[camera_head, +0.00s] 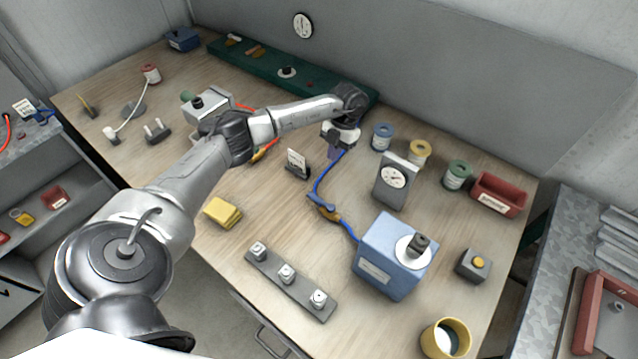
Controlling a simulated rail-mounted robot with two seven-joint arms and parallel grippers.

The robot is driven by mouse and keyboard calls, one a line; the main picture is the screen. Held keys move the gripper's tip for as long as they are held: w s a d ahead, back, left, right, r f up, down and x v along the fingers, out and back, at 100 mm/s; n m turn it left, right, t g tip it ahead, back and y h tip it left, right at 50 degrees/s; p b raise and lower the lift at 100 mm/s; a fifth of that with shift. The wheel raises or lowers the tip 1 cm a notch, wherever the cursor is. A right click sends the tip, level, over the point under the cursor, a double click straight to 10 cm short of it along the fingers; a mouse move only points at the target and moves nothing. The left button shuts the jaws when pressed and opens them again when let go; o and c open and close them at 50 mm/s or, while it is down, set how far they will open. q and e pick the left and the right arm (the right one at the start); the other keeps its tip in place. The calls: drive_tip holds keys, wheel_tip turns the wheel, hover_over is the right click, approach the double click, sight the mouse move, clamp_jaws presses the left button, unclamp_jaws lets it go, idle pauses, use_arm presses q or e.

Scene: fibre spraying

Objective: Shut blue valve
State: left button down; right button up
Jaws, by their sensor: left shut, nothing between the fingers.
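The blue valve (328,211) is a brass-coloured body on the blue hose (320,183), in the middle of the table in the head view. A small blue part, apparently its lever, shows at its upper left; its exact angle is too small to tell. My left gripper (332,154) points down over the table, behind the valve and apart from it. It is shut and empty, close to the upper part of the blue hose. Its fingertips are small and partly unclear. My right gripper is out of view.
A blue box (388,262) with a dark knob stands right of the valve. A gauge (392,181) stands behind it, and a small card stand (297,164) is left of the hose. A strip with several knobs (289,284) lies in front. Bare wood lies between strip and valve.

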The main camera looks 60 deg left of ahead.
sight(321, 202)
use_arm(q)
drive_tip(key=x, duration=0.8)
drive_tip(key=shift+s+f+p, duration=0.1)
drive_tip(key=shift+p, duration=0.2)
drive_tip(key=shift+s+d+p, duration=0.2)
drive_tip(key=shift+s+p, duration=0.05)
drive_tip(key=shift+s, duration=0.2)
drive_tip(key=shift+s+d+p, duration=0.2)
drive_tip(key=shift+s+p, duration=0.05)
drive_tip(key=shift+s, duration=0.25)
drive_tip(key=shift+s+d+p, duration=0.15)
drive_tip(key=shift+s+d, duration=0.05)
drive_tip(key=shift+s, duration=0.25)
drive_tip(key=shift+s+d+p, duration=0.15)
drive_tip(key=shift+s+d, duration=0.05)
drive_tip(key=shift+s, duration=0.25)
drive_tip(key=shift+s+n+p, duration=0.2)
drive_tip(key=shift+n+p, duration=0.1)
drive_tip(key=shift+p, duration=0.05)
